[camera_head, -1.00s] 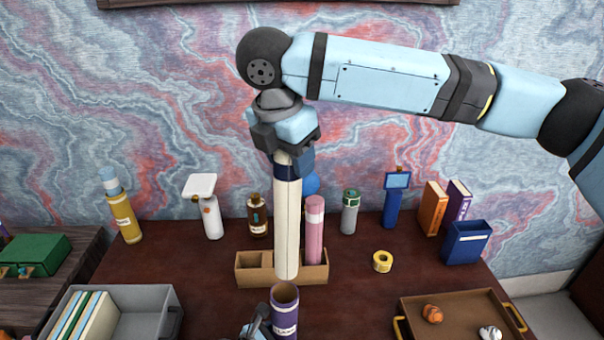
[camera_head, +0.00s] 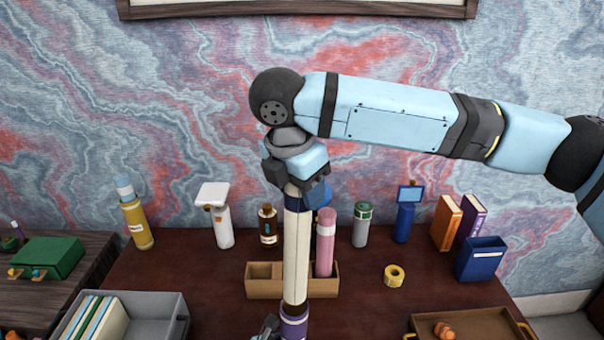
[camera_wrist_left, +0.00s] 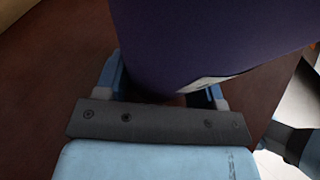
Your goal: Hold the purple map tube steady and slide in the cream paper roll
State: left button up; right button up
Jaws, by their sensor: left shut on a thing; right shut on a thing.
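The purple map tube (camera_head: 293,327) stands at the bottom middle of the head view, cut off by the frame edge. My left gripper (camera_wrist_left: 162,88) is shut on the tube (camera_wrist_left: 205,40), which fills the upper part of the left wrist view. The cream paper roll (camera_head: 297,255) hangs upright, its lower end at the tube's mouth. How far it is inside, if at all, I cannot tell. My right gripper (camera_head: 303,190) is shut on the roll's upper end, near its dark blue band.
A cardboard holder (camera_head: 265,288) with a pink tube (camera_head: 325,245) stands just behind the roll. A grey bin (camera_head: 150,310) is at left, a brown tray (camera_head: 480,322) at right. Yellow tape (camera_head: 394,275) lies right of the holder. Bottles line the back.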

aim_at(298, 263)
jog(key=shift+f, duration=0.95)
jog(key=shift+s+a+f, duration=0.1)
jog(key=shift+f, duration=2.4)
jog(key=shift+s+a+f, duration=0.1)
jog(key=shift+a+f, duration=0.05)
jog(key=shift+f, duration=2.3)
jog(key=shift+s+a+f, duration=0.1)
jog(key=shift+f, duration=2.4)
